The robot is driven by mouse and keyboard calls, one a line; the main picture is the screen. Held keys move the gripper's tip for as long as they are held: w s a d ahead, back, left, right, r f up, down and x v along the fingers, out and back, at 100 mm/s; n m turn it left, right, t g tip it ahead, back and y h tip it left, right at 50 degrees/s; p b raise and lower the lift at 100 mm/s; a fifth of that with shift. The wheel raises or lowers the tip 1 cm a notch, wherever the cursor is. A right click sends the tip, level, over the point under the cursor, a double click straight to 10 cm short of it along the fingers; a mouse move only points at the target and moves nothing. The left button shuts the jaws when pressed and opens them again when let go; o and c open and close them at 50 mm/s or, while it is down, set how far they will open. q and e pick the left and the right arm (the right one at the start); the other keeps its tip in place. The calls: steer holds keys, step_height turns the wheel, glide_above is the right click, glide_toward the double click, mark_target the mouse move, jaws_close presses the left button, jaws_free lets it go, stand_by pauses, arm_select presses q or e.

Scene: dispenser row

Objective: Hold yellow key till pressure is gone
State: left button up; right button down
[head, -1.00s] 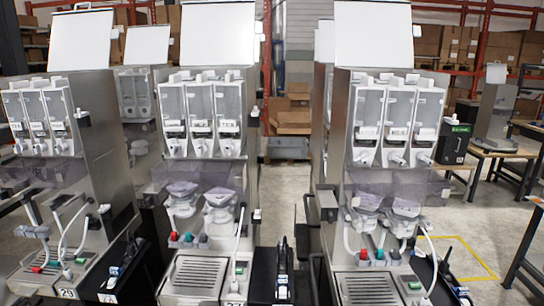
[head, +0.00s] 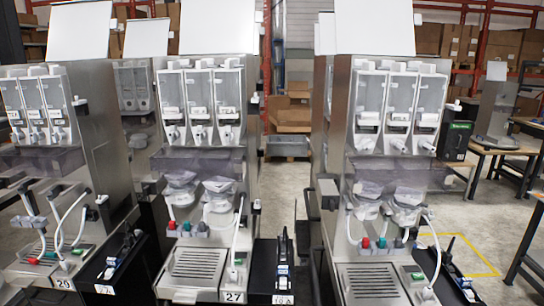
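Three steel dispensers stand in a row: a left one (head: 98,150), a middle one (head: 251,120) labelled 27, and a right one (head: 338,150). Each has clear-fronted canisters on top and small coloured keys lower on the front. The right dispenser shows a red key (head: 366,243) and a green key (head: 382,243). The left dispenser shows a red key (head: 33,261). I cannot make out a yellow key or a pressure reading. Neither gripper is in view.
Black side units stand beside the dispensers, one labelled 10A (head: 262,270). Open floor lies between the middle and right dispensers. A green-labelled dark box (head: 456,140) and wooden tables (head: 500,152) are at right. A yellow floor outline (head: 470,240) and shelving lie behind.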

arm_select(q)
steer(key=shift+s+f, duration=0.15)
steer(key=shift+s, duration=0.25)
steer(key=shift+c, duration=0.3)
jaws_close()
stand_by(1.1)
